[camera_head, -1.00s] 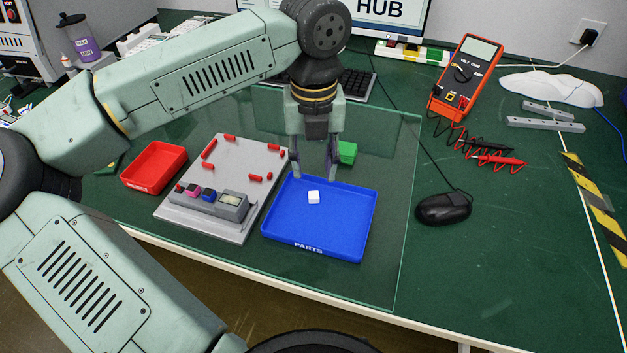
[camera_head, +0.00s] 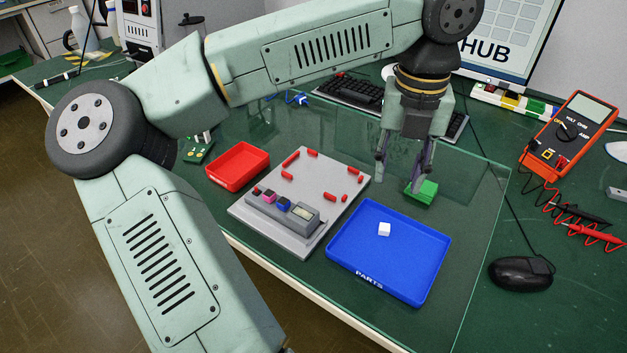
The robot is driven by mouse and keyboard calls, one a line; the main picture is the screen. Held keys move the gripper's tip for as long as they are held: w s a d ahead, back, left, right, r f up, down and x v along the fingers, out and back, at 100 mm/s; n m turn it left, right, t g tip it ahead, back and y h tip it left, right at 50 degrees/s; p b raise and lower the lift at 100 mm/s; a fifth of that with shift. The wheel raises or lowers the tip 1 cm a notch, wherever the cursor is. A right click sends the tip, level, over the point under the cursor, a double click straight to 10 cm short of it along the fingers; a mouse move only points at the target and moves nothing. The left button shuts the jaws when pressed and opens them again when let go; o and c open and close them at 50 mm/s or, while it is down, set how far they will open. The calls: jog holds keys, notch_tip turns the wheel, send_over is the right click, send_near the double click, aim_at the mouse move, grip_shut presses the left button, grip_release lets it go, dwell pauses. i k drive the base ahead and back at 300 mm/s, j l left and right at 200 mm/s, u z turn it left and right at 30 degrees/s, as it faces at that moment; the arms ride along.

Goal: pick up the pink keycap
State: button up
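The pink keycap (camera_head: 268,197) sits in a row on the raised block at the front of the grey test plate (camera_head: 255,232), between a dark red keycap (camera_head: 257,190) and a blue keycap (camera_head: 283,204). My gripper (camera_head: 399,182) points down above the back edge of the blue parts tray (camera_head: 436,268), to the right of the plate and well apart from the pink keycap. Its fingers are spread with nothing visible between them.
A red tray (camera_head: 238,181) stands left of the plate. A green block (camera_head: 421,193) is behind the blue tray. A keyboard, multimeter (camera_head: 568,135) and mouse (camera_head: 521,273) lie farther off. My arm crosses above the bench.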

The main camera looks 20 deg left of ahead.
aim_at(269, 195)
jog(key=l+u, duration=0.65)
jog(key=l, duration=0.25)
